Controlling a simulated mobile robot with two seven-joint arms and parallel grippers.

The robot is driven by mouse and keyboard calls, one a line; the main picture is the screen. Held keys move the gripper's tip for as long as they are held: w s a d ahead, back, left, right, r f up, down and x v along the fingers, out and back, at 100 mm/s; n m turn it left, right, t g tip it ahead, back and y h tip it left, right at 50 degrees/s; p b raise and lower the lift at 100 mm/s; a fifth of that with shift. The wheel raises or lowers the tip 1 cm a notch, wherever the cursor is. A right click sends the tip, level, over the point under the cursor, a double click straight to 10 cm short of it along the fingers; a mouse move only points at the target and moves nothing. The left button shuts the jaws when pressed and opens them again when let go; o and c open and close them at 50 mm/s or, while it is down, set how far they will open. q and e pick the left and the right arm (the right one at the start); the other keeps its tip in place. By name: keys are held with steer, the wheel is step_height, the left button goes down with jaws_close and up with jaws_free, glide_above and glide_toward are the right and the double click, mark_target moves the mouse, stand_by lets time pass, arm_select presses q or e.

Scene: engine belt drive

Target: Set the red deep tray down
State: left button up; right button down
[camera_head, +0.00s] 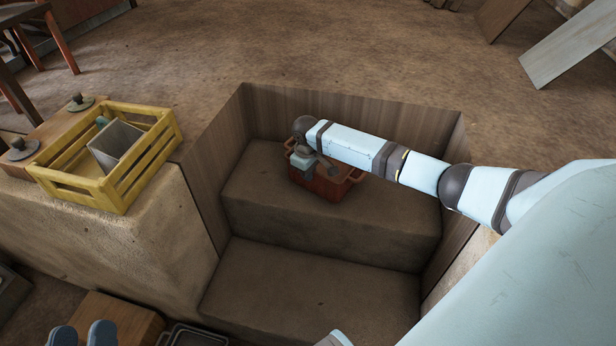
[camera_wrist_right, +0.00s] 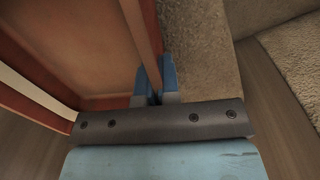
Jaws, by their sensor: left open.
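The red deep tray (camera_head: 332,185) is in the sunken stepped recess, at the upper step near the back wall. It looks level, and I cannot tell for sure whether its base touches the step. My right gripper (camera_head: 302,163) reaches down to its left end, and my wrist hides part of the tray. In the right wrist view, the blue fingers (camera_wrist_right: 155,80) are shut on the red tray's wall (camera_wrist_right: 146,40), one on each side. The tray's inside (camera_wrist_right: 85,40) looks empty where it shows. My left gripper (camera_head: 84,334) is open and empty at the bottom left.
The upper step (camera_head: 270,210) has bare room in front of the tray, and the lower step (camera_head: 310,290) is clear. A yellow crate (camera_head: 85,190) holding a grey box (camera_head: 115,145) stands on the left ledge. A dark metal tray (camera_head: 190,337) lies at the bottom.

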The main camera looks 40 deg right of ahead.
steer(key=shift+f, duration=0.25)
steer(key=c, duration=1.7)
jaws_free()
steer(key=shift+f, duration=0.1)
steer(key=o, duration=0.3)
steer(key=shift+o, duration=0.2)
